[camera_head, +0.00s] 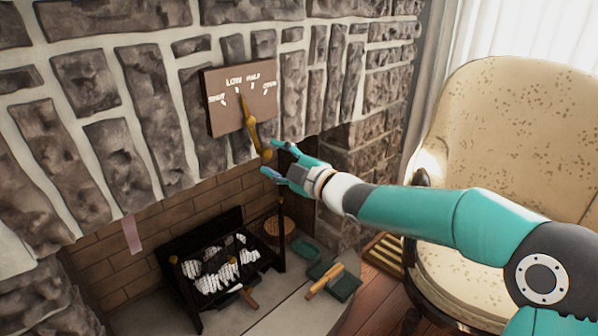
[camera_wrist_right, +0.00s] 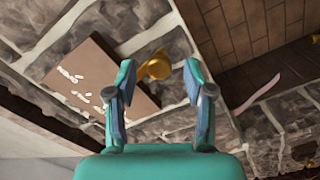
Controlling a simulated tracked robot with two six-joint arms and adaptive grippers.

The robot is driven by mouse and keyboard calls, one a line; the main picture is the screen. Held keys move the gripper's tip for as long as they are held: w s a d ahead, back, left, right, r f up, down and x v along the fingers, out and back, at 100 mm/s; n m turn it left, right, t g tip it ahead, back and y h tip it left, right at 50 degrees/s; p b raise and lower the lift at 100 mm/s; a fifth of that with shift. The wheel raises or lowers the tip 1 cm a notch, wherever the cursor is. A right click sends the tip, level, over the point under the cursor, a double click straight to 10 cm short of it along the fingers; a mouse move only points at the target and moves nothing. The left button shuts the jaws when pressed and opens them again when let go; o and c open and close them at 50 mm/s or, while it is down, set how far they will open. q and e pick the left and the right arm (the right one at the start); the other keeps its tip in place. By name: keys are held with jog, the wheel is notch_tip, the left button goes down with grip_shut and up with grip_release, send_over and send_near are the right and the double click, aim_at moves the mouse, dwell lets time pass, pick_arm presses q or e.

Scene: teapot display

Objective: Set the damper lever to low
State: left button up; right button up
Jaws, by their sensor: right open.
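The damper plate (camera_head: 226,112) is a brown board on the stone chimney front with white labels SHUT, LOW, HALF and OPEN. The brass damper lever (camera_head: 252,129) hangs tilted from it, its upper tip by the LOW mark and its rounded handle end below the plate. My right gripper (camera_head: 269,157) is open at the handle end. In the right wrist view the lever (camera_wrist_right: 157,67) shows between the fingertips of the open gripper (camera_wrist_right: 159,78), with gaps on both sides. The plate (camera_wrist_right: 92,62) is also there. My left gripper is not in view.
Below is the fireplace opening with a black grate (camera_head: 190,243) holding pale logs. A green brush or box (camera_head: 343,287) lies on the hearth. A cream armchair (camera_head: 500,120) stands at the right.

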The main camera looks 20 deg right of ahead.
jog(key=v, duration=0.9)
jog(key=shift+f, duration=0.1)
